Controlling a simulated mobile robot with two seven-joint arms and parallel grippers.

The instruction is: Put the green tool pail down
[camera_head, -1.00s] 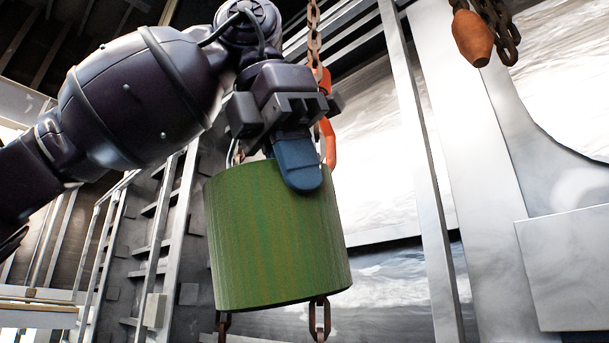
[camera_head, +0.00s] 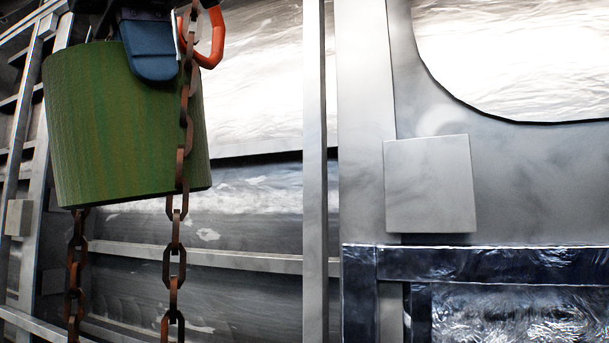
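The green tool pail (camera_head: 110,135) hangs in the air at the upper left, close to upright with a slight tilt. My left gripper (camera_head: 148,48) is at the pail's top edge, mostly cut off by the top of the picture. One blue finger lies over the outside of the near wall; the other finger is hidden. The gripper appears shut on the pail's rim. The pail's inside and what is under it do not show. My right gripper is not in view.
A rusty chain (camera_head: 174,255) hangs in front of the pail's right side, near an orange hook (camera_head: 207,52). Another chain (camera_head: 74,280) hangs below the pail's left. A grey post (camera_head: 315,170) and a dark frame (camera_head: 480,264) stand to the right.

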